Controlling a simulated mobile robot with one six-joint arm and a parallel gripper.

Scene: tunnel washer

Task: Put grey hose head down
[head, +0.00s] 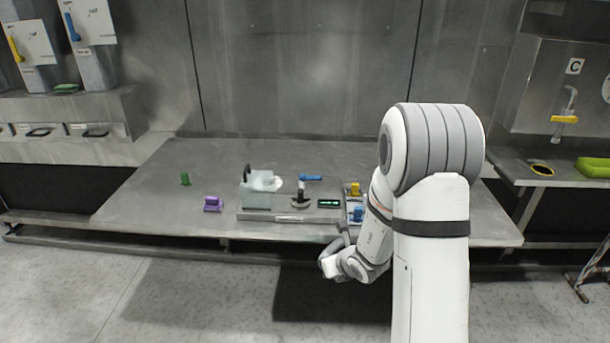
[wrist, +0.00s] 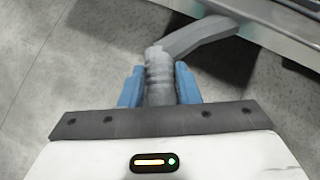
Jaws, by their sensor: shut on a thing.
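My gripper (head: 332,266) is low in front of the table's front edge in the head view. In the wrist view my gripper (wrist: 160,88) has its two blue fingers closed on the ribbed grey handle of the grey hose head (wrist: 161,65). From that handle a smooth grey part bends away to the upper right, close to a metal edge. Grey floor lies below it. In the head view the hose head is small and hard to tell from my wrist.
The metal table (head: 150,187) bears a green cylinder (head: 185,179), a purple block (head: 212,205), a pale blue box (head: 257,200), a small display (head: 328,203) and yellow (head: 355,188) and blue (head: 358,213) pieces. Its left part is mostly clear. A yellow-handled tap (head: 564,119) is at right.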

